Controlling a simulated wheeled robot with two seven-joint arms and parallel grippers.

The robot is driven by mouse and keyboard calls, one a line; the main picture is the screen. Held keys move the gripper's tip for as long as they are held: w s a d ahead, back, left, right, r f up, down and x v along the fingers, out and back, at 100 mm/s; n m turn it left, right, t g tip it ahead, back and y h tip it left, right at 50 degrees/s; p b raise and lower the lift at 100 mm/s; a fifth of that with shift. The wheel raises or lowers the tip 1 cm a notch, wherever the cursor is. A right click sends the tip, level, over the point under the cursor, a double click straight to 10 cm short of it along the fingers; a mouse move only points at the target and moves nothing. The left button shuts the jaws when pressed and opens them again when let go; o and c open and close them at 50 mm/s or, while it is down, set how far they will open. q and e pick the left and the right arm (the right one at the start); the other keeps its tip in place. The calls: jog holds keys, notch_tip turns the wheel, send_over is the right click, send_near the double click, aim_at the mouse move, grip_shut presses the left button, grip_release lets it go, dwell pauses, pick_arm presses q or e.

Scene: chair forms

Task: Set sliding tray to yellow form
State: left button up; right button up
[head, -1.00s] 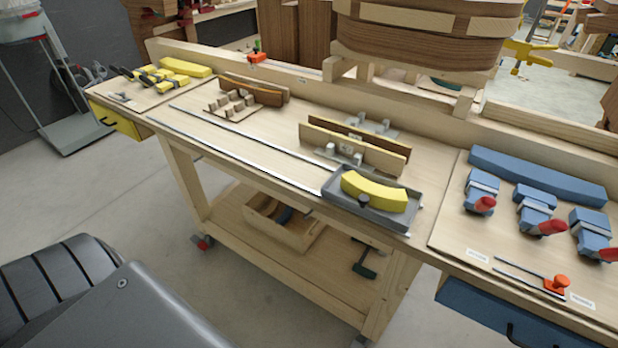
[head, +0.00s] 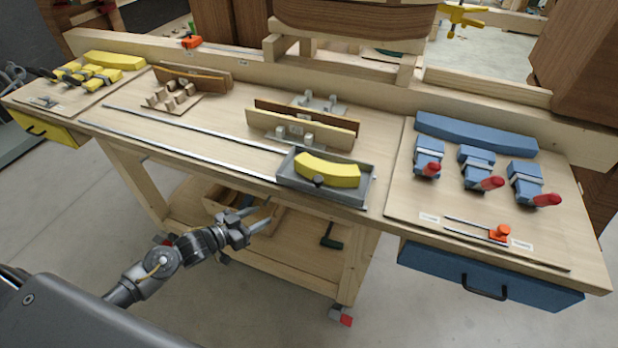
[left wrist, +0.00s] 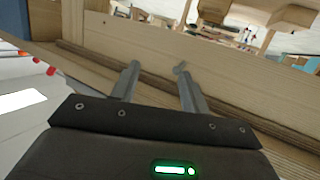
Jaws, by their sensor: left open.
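The sliding tray (head: 292,182) is a grey shallow tray with a dark knob (head: 319,180) on its front side. It sits at the right end of two metal rails (head: 190,151) on the bench. A curved yellow form (head: 328,170) lies in it. Another curved yellow form (head: 113,60) lies at the far left of the bench, behind yellow clamps (head: 92,75). My left gripper (head: 266,213) is open and empty, in front of the bench edge and below the tray, apart from it. In the left wrist view its two fingers (left wrist: 157,82) stand apart with nothing between them. My right gripper is not in view.
Curved wooden pieces (head: 193,76) and boards on a stand (head: 303,126) stand behind the rails. At the right are a blue form (head: 475,136), blue clamps (head: 478,168) and a small orange-knobbed slider (head: 499,233). Drawers, yellow (head: 50,128) and blue (head: 490,277), hang under the bench.

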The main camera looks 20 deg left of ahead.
aim_at(304, 183)
pick_arm(q)
jog(key=s+d+r+m+g+h, duration=0.1)
jog(key=s+d+r+m+h, duration=0.15)
jog(key=r, duration=0.55)
jog(key=s+d+r+m+g+h, duration=0.15)
jog(key=d+r+h, duration=0.25)
jog(key=r, duration=0.4)
jog(key=shift+t+y, duration=0.25)
jog(key=shift+t, duration=0.2)
jog(key=p+x, duration=0.1)
jog(key=x, duration=0.2)
jog(key=p+x, duration=0.1)
jog(key=x, duration=0.2)
jog(key=p+x, duration=0.2)
jog(key=x, duration=0.2)
jog(key=shift+w+a, duration=0.3)
jog(key=shift+w, duration=0.1)
jog(key=shift+w+d+f, duration=0.15)
jog(key=shift+w+d, duration=0.2)
jog(key=shift+d, duration=0.1)
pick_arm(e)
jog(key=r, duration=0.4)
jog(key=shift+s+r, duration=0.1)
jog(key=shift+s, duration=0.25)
pick_arm(q)
grip_shut()
